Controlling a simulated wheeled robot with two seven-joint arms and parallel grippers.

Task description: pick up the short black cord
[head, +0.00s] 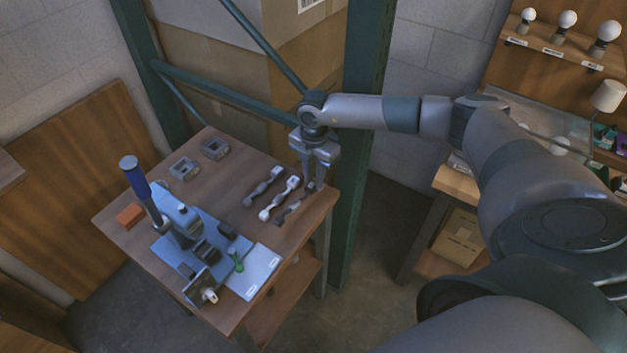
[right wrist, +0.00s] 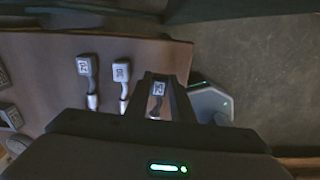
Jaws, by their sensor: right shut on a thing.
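The short black cord (head: 291,210) lies at the right end of a row of three cords on the wooden table, near its right edge. My right gripper (head: 311,187) reaches down at its upper end. In the right wrist view my right gripper (right wrist: 160,84) has its two fingers either side of the cord's labelled plug (right wrist: 157,90) and is shut on it. The fingers hide part of the cord. It seems to be still at table height. My left gripper is not in view.
A white cord (head: 279,198) and another dark cord (head: 263,186) lie close beside it. A blue mat (head: 262,263) with a blue-handled press (head: 140,187) fills the table's front left. A green rack post (head: 362,120) stands right behind the gripper.

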